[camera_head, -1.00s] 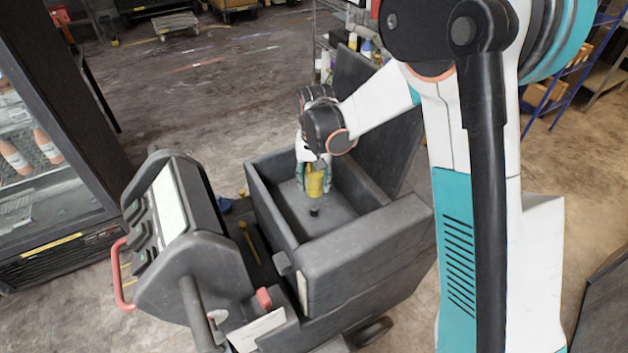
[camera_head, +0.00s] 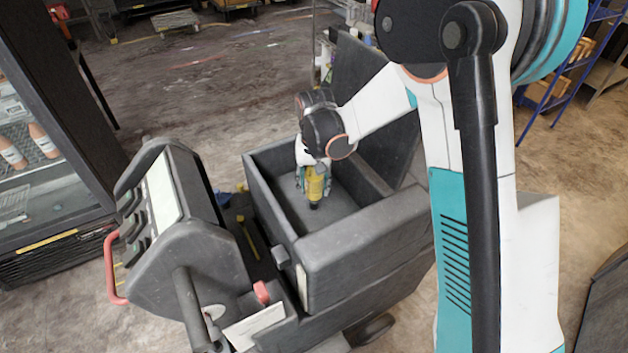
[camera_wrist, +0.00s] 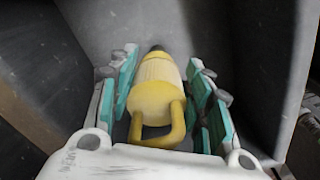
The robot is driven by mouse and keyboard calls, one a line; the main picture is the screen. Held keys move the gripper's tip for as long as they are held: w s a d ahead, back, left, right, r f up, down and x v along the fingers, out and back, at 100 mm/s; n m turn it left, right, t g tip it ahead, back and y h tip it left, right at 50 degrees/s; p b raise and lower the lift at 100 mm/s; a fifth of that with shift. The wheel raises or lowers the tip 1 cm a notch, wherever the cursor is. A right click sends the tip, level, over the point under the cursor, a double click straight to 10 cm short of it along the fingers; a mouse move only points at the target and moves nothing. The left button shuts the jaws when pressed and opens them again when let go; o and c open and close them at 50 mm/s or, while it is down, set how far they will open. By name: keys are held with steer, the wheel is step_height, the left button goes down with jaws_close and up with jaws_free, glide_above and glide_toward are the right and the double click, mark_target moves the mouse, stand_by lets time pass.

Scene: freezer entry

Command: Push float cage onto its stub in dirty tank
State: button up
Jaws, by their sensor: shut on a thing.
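The yellow float cage (camera_head: 316,186) is held inside the open dark grey dirty tank (camera_head: 365,240). My gripper (camera_head: 314,192) is shut on it, pointing down. In the wrist view the cage (camera_wrist: 155,88) lies between the teal finger pads of my gripper (camera_wrist: 159,72), with its looped handle toward me. The small black stub (camera_head: 314,206) shows right below the cage's lower end and also just beyond its tip in the wrist view (camera_wrist: 157,48). The two look lined up; I cannot tell whether the stub has entered the cage.
The tank's walls stand close around my gripper. Its raised lid (camera_head: 365,90) is behind. A control console (camera_head: 165,225) with a red handle (camera_head: 110,268) stands at the left. A glass-door freezer (camera_head: 45,170) is at far left, and a blue shelf rack (camera_head: 575,75) at far right.

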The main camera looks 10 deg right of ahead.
mark_target(314, 190)
steer(key=shift+f, duration=0.6)
steer(key=shift+f+b, duration=1.95)
steer(key=shift+b, duration=0.1)
stand_by(1.5)
steer(key=shift+r, duration=0.2)
steer(key=shift+r+p, duration=1)
steer(key=shift+r, duration=0.5)
steer(key=shift+f+b, duration=0.8)
steer(key=shift+b, duration=0.05)
stand_by(1.3)
